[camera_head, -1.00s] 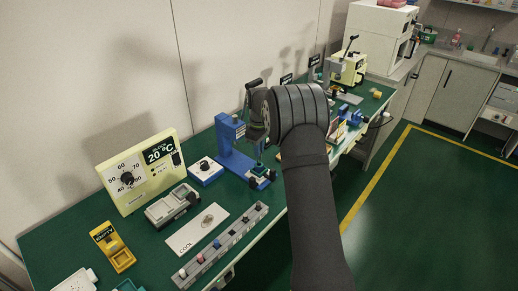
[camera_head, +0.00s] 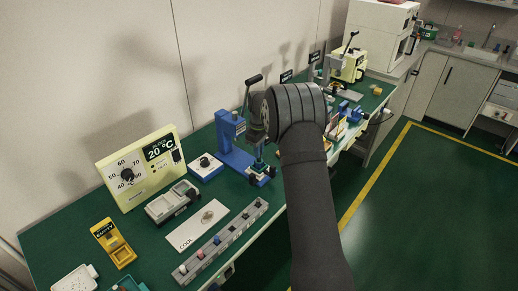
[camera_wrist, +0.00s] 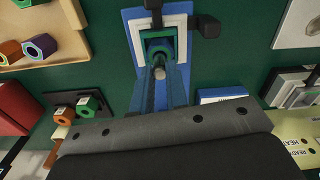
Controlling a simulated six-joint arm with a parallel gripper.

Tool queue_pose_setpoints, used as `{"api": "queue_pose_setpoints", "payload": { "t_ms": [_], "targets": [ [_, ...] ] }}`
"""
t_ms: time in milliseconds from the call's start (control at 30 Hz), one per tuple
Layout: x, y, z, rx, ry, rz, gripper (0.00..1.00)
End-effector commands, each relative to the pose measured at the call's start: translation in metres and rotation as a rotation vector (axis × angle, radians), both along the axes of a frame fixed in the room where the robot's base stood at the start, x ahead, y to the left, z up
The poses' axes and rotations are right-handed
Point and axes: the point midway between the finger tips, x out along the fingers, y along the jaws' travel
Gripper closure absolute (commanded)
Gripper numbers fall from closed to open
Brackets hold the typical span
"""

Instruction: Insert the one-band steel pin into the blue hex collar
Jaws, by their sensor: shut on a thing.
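My gripper (camera_wrist: 160,88) points down over the blue press at the wall side of the bench. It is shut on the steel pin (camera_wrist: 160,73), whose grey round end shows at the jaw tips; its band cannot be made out. Just beyond the tip, a green holder (camera_wrist: 145,36) sits on the press's pale plate. A blue piece inside it (camera_wrist: 157,45) appears to be the hex collar, partly hidden by the pin and jaws. I cannot tell whether pin and collar touch. In the head view my gripper (camera_head: 258,151) is small beneath my dark wrist.
The blue press (camera_head: 228,130) has a black lever above it. A tan tray (camera_wrist: 70,15) holds other hex pieces at the left in the wrist view. A yellow temperature unit (camera_head: 122,165), a grey rack (camera_head: 208,258) and a cool plate (camera_head: 184,238) stand left of the press.

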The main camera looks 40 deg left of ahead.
Motion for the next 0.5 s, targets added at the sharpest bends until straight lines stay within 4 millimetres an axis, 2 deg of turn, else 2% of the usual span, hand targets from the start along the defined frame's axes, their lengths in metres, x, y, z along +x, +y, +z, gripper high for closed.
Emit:
{"api": "queue_pose_setpoints", "payload": {
  "t_ms": [233, 267, 367, 400, 500],
  "targets": [
    [-0.0002, -0.0001, -0.0063, -0.001, 0.001, 0.0, 1.0],
    [-0.0001, -0.0001, -0.0065, 0.0, 0.0, 0.0, 0.84],
    [-0.0001, -0.0001, -0.0061, 0.0, 0.0, 0.0, 0.65],
    [-0.0001, 0.0, -0.0061, 0.0, 0.0, 0.0, 0.61],
    [0.0, 0.0, -0.006, 0.0, 0.0, 0.0, 0.61]
  ]
}}
